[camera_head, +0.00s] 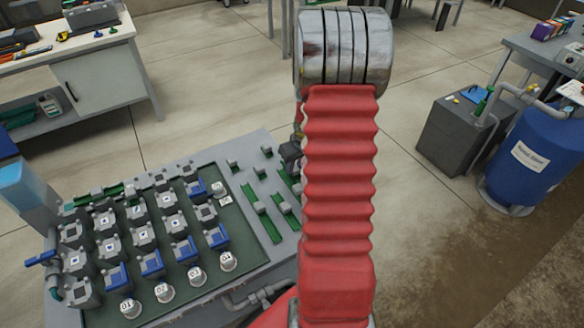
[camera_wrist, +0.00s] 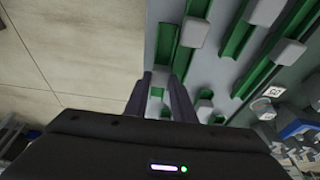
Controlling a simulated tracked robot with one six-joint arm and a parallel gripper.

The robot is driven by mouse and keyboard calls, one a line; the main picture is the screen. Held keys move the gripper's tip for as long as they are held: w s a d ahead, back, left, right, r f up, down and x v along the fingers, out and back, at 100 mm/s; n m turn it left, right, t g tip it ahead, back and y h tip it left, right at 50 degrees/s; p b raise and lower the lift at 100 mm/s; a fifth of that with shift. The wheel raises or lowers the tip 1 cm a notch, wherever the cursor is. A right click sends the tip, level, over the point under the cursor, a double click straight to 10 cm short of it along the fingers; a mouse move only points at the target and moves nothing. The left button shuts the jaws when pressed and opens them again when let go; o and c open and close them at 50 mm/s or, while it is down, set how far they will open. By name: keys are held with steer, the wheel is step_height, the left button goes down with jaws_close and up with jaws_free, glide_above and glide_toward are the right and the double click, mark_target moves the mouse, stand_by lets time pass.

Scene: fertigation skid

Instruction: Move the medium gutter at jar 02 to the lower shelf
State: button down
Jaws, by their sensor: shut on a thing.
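The skid (camera_head: 285,243) has a grey deck with several green gutters (camera_head: 262,217) bearing grey blocks, right of the dark green tray (camera_head: 190,292). White-capped jars with numbers stand along the tray's front, and the jar marked 02 (camera_head: 164,292) is second from the left. In the wrist view, my gripper (camera_wrist: 159,88) points at the deck's edge, its dark fingers closed on a green gutter (camera_wrist: 157,91). Only a small part of that gutter shows between the fingers, so its length is hidden. In the head view my red arm hides most of the gripper. I cannot tell which surface is the lower shelf.
Other green gutters (camera_wrist: 270,62) with grey blocks lie close to the right of my fingers. Blue and grey units crowd the tray. A workbench (camera_head: 95,75) stands at the upper left; a blue tank (camera_head: 535,165) and grey box (camera_head: 465,135) stand right. The floor between is clear.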

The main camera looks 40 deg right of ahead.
steer(key=c, duration=1.5)
jaws_free()
steer(key=shift+r, duration=0.1)
steer(key=shift+v, duration=6)
steer(key=shift+s+a, duration=0.1)
